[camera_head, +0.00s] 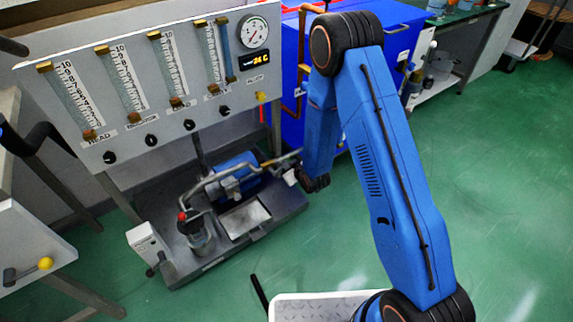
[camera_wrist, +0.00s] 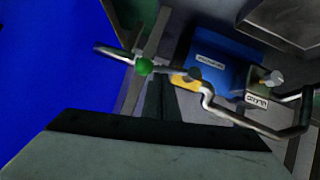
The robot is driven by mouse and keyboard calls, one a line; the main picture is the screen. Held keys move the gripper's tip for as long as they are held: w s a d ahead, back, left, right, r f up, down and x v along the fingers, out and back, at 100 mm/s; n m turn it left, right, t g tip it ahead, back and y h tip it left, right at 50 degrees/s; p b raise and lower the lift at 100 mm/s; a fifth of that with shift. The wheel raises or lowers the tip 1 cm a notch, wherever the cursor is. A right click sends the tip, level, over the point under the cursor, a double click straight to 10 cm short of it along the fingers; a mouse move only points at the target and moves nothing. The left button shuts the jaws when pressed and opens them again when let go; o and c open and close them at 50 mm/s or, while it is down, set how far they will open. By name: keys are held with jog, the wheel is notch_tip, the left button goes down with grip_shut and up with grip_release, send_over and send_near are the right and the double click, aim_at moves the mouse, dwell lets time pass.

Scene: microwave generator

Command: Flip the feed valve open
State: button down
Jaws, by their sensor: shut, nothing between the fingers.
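In the wrist view, a grey metal pipe (camera_wrist: 228,115) crosses in front of a blue box-shaped unit (camera_wrist: 220,62). A yellow fitting (camera_wrist: 185,83), which looks like the feed valve, sits on this pipe line. A green ball knob (camera_wrist: 144,66) lies in line with it to the left. I cannot tell for sure which way the valve is turned. My gripper (camera_wrist: 166,82) is shut and empty, its dark fingers pointing toward the line just below the knob and fitting. I cannot tell whether they touch. In the head view, my gripper (camera_head: 291,177) is at the pipe's right end.
A grey panel (camera_head: 150,75) with several flow tubes and a round gauge (camera_head: 254,32) stands above the pump skid (camera_head: 287,212). A red knob (camera_head: 182,216) and grey box (camera_head: 146,240) are lower left. A large blue cabinet (camera_head: 292,60) stands behind my arm. The green floor at right is clear.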

jog(key=shift+f, duration=0.1)
dwell(0.3)
jog(key=shift+w+d+f+m+g+y, duration=0.3)
jog(key=shift+d+f+m+y, duration=0.1)
jog(key=shift+f, duration=0.25)
